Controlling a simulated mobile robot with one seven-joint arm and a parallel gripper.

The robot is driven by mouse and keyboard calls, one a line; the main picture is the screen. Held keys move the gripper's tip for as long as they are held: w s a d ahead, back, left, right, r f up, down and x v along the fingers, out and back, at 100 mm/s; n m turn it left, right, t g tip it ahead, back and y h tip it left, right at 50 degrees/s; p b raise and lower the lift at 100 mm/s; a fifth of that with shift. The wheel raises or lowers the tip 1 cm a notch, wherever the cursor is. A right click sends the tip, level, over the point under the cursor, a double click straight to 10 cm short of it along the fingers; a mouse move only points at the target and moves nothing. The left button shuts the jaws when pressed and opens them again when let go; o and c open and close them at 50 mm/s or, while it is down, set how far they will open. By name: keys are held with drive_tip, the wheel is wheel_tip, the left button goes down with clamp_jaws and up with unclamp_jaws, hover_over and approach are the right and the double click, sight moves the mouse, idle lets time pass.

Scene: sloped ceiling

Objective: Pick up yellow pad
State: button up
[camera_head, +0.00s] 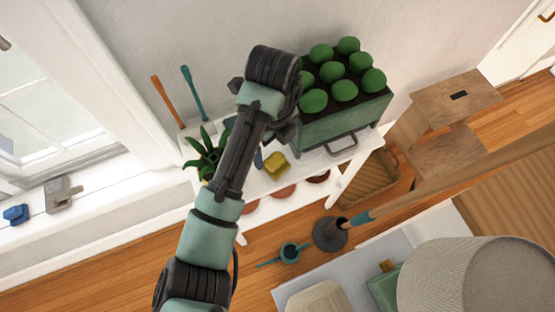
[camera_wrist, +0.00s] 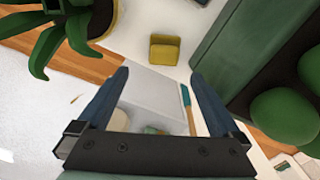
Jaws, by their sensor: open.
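The yellow pad (camera_head: 276,165) lies on a white shelf table (camera_head: 300,165), between the potted plant and the green planter. It also shows in the wrist view (camera_wrist: 165,50), upper middle, as a small blocky piece with a darker front face. My gripper (camera_wrist: 160,76) is open, with its two blue fingers spread and nothing between them touching the pad. The pad lies beyond the fingertips, roughly centred between them in the picture. In the head view my arm hides most of the gripper.
A green planter (camera_wrist: 238,55) with round green plants stands close on the right. A spiky potted plant (camera_head: 206,155) stands close on the left. Two handled tools (camera_head: 190,90) lean at the wall.

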sight(276, 159)
drive_tip(key=f, duration=0.9)
drive_tip(key=shift+w+d, duration=0.1)
drive_tip(key=shift+w, duration=0.3)
drive_tip(key=shift+c, duration=0.2)
drive_tip(key=c, duration=1.4)
drive_tip(key=shift+r, duration=0.15)
wheel_tip(276, 159, up, 18)
drive_tip(key=p, duration=0.3)
